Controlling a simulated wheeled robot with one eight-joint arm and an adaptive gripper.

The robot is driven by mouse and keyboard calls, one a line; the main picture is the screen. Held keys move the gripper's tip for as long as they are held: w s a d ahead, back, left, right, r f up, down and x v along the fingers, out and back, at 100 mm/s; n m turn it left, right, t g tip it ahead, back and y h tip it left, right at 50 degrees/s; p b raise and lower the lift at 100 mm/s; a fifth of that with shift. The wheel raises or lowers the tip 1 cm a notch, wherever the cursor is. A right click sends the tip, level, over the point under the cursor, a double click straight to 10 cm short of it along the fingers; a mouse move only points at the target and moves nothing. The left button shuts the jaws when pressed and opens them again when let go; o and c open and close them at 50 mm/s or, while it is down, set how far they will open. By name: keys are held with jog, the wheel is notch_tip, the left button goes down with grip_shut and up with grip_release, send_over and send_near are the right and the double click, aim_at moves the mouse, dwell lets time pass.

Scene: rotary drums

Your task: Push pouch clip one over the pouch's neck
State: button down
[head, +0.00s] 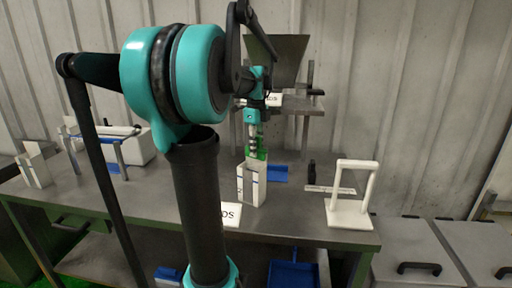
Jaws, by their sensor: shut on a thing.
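My gripper (255,147) points down over the middle of the bench and is shut on a small green piece (262,154), which looks like a pouch clip; its number cannot be read. Just below it stands an upright white holder (252,188) with dark markings on its front, open towards me. The green piece is at the holder's top edge; I cannot tell whether they touch. The pouch and its neck cannot be made out at this size, and the gripper hides part of the spot.
A blue tray (278,173) lies just behind the holder. A white frame stand (349,219) is at right, a white block stand (35,168) at far left. A grey hopper (287,60) rises behind. My arm hides the bench's left middle. Bare bench (300,216) shows at front right.

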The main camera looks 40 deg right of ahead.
jog(key=c, duration=1.3)
grip_release()
jog(key=shift+r, duration=0.1)
notch_tip(320, 180, up, 12)
jog(key=shift+f, duration=0.1)
jog(key=w+a+f+n+t, duration=0.1)
jog(key=w+a+f+n, duration=0.3)
jog(key=a+f+n, duration=0.5)
jog(key=w+a+f+n+t, duration=0.1)
jog(key=w+a+f+n, duration=0.3)
jog(key=a+f+n, duration=0.5)
jog(key=s+a+f+n+t, duration=0.1)
jog(key=s+a+f+n, duration=0.3)
jog(key=a+f+n, duration=0.3)
jog(key=s+a+f+n+t, duration=0.1)
jog(key=s+a+f+n, duration=0.4)
jog(key=a+f, duration=0.5)
jog(key=a+n, duration=0.2)
jog(key=a, duration=0.1)
jog(key=shift+s+a+f+n, duration=0.25)
jog(key=shift+s+n, duration=0.05)
jog(key=shift+n, duration=0.1)
